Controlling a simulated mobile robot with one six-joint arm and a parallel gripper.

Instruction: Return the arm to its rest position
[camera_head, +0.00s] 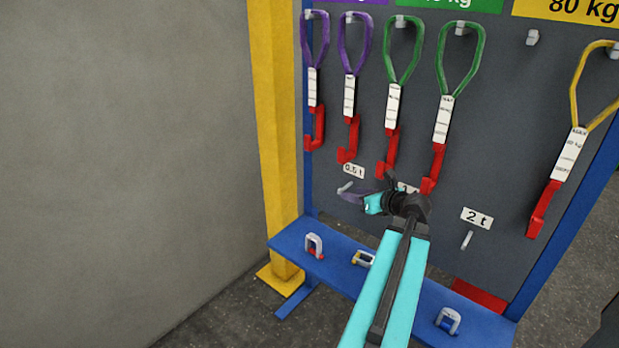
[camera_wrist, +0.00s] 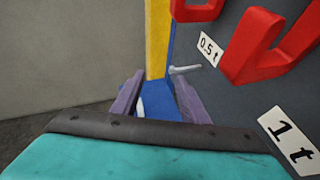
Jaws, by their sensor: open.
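My gripper (camera_head: 349,195) is in front of the grey tool board (camera_head: 500,150), just below the "0.5 t" label (camera_head: 354,171). In the wrist view its two purple fingers stand apart with nothing between them; my gripper (camera_wrist: 157,90) is open there. A small grey peg (camera_wrist: 185,69) under the "0.5 t" label (camera_wrist: 210,50) shows just beyond the right finger. The same peg (camera_head: 344,187) is close to the fingers in the head view. My teal arm reaches up from the bottom of the head view, bent at a dark joint.
Purple slings (camera_head: 349,95), green slings (camera_head: 442,118) and a yellow sling (camera_head: 571,155) with red hooks hang above and to the right. Shackles (camera_head: 314,245) stand on the blue shelf (camera_head: 335,275) below. A yellow post (camera_head: 276,130) and bare wall (camera_head: 120,150) are left.

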